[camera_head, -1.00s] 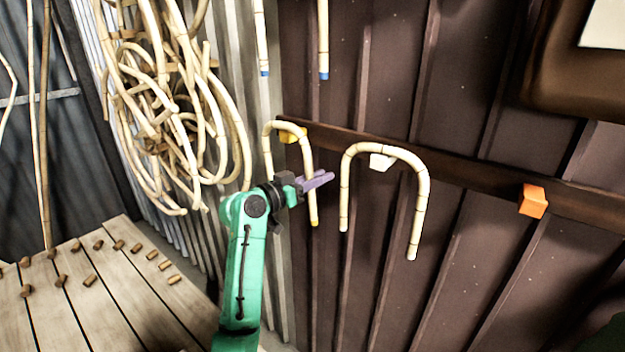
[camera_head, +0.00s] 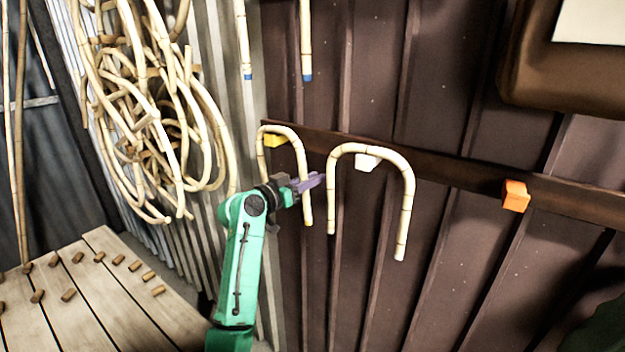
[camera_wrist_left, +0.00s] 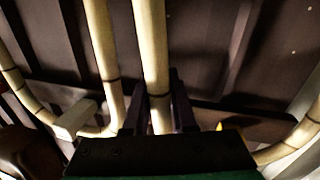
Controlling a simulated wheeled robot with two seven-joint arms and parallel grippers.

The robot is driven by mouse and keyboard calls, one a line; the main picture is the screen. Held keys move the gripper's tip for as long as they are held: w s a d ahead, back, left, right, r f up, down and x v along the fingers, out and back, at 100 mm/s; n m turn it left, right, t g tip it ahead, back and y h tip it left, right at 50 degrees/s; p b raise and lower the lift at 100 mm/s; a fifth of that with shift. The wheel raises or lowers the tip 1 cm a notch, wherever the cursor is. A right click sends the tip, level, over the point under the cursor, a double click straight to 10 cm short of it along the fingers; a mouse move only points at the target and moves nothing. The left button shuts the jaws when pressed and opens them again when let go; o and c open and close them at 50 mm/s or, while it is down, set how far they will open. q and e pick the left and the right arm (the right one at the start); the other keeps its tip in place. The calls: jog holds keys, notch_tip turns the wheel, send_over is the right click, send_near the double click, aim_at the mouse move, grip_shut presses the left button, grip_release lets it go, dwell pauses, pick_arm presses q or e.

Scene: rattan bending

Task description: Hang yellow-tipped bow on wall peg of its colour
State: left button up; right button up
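The yellow-tipped bow (camera_head: 284,128), a pale arch of rattan, stands upright before the wall rail by the yellow peg (camera_head: 272,140). The peg shows just under its arch, left of centre; whether the bow rests on it I cannot tell. The yellow peg also peeks out behind my gripper in the left wrist view (camera_wrist_left: 230,126). My left gripper (camera_head: 312,183) is at the bow's right leg. In the left wrist view that leg (camera_wrist_left: 152,60) runs between the close-set fingers (camera_wrist_left: 160,115), which appear shut on it. My right gripper is out of view.
A larger bow (camera_head: 407,190) hangs at the white peg (camera_head: 366,162), close right of my gripper. An orange peg (camera_head: 515,196) is bare. Blue-tipped rods (camera_head: 306,40) hang above. Coiled rattan (camera_head: 150,110) is at left, over a wooden table (camera_head: 110,300) with small pegs.

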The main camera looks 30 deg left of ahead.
pick_arm(q)
jog(key=o, duration=0.5)
jog(key=b+v, duration=0.6)
jog(key=v, duration=0.8)
jog(key=shift+s, duration=0.25)
jog(key=d+b+v, duration=0.1)
jog(key=b+v, duration=0.2)
jog(key=v, duration=0.6)
jog(key=shift+s+d, duration=0.25)
jog(key=shift+d, duration=0.15)
